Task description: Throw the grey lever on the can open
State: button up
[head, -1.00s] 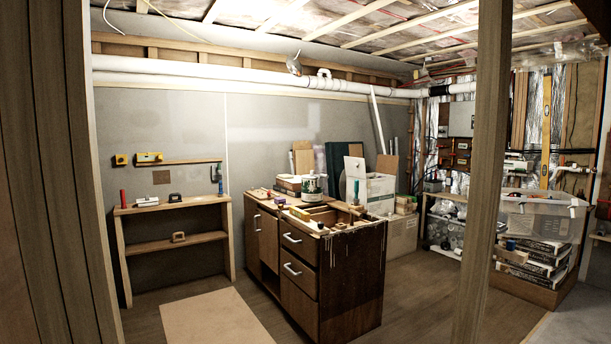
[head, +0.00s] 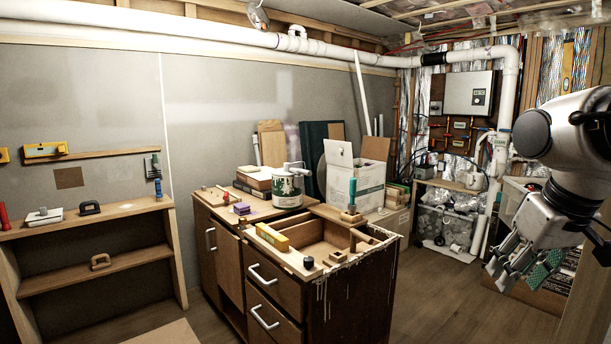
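The can (head: 287,191) is white and green and stands upright on the cabinet's worktop, near the middle of the head view. A pale grey lever (head: 297,167) lies across its top; its exact angle is too small to tell. My gripper (head: 522,270) is at the right of the view, well apart from the can, with its fingers pointing down and left. The fingers look spread, with green pads showing and nothing between them.
The brown cabinet (head: 345,285) has an open tray top with a yellow level (head: 272,237) and a teal-handled tool (head: 352,195). A white box (head: 355,180) stands right of the can, and stacked books (head: 262,180) lie left of it. Floor is clear right of the cabinet.

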aim_at(300, 171)
jog(key=i+u, duration=0.2)
jog(key=i, duration=0.6)
jog(key=i+j+z, duration=0.1)
jog(key=i+j, duration=0.15)
jog(key=i, duration=0.15)
jog(key=i+j+z, duration=0.1)
jog(key=i+j, duration=0.15)
jog(key=i, duration=0.15)
